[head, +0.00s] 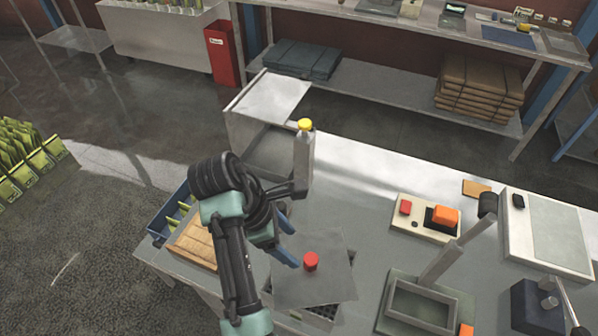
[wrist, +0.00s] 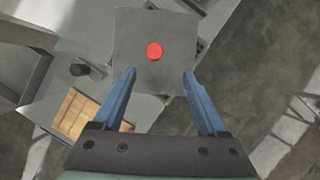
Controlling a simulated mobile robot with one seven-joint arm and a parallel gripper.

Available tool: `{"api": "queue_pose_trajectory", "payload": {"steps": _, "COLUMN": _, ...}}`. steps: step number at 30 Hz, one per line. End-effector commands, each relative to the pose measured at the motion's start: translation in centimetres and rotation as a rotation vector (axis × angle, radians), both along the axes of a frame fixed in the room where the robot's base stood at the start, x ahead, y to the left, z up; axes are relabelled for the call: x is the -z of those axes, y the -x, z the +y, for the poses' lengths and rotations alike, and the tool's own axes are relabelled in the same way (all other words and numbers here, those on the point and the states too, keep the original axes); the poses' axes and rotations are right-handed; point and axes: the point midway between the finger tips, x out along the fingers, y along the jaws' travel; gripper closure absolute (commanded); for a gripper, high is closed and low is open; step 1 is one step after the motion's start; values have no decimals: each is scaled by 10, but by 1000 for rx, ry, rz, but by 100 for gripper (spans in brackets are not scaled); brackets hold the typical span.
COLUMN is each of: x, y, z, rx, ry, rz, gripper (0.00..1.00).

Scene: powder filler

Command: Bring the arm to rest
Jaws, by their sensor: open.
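My gripper (head: 287,238) has blue fingers and hangs over the metal table, at the left of a square grey plate with a red knob. In the wrist view my gripper (wrist: 160,85) is open, with its two fingers spread wide and nothing between them. The red knob (head: 311,262) stands on the grey plate (head: 335,285); in the wrist view the knob (wrist: 154,51) lies ahead of the fingertips, apart from them. My arm comes in from the bottom of the head view and partly hides the table.
A metal post with a yellow cap (head: 305,125) stands close behind my gripper. A wooden piece (head: 195,243) lies at the left. An orange-button control box (head: 425,217), a grey tray (head: 423,303) and a white panel (head: 545,232) stand at the right. Open floor lies left of the table.

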Motion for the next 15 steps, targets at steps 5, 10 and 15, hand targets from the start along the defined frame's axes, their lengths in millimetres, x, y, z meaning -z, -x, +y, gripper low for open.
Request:
{"api": "queue_pose_trajectory", "payload": {"steps": 5, "x": 0, "y": 0, "z": 0, "rx": 0, "ry": 0, "rz": -1, "gripper": 25}}
{"api": "queue_pose_trajectory", "payload": {"steps": 10, "x": -21, "y": -44, "z": 4, "rx": 118, "ry": -126, "rz": -293, "gripper": 25}}
{"api": "queue_pose_trajectory", "payload": {"steps": 15, "x": -119, "y": -113, "z": 5, "rx": 373, "ry": -499, "rz": -890, "gripper": 25}}
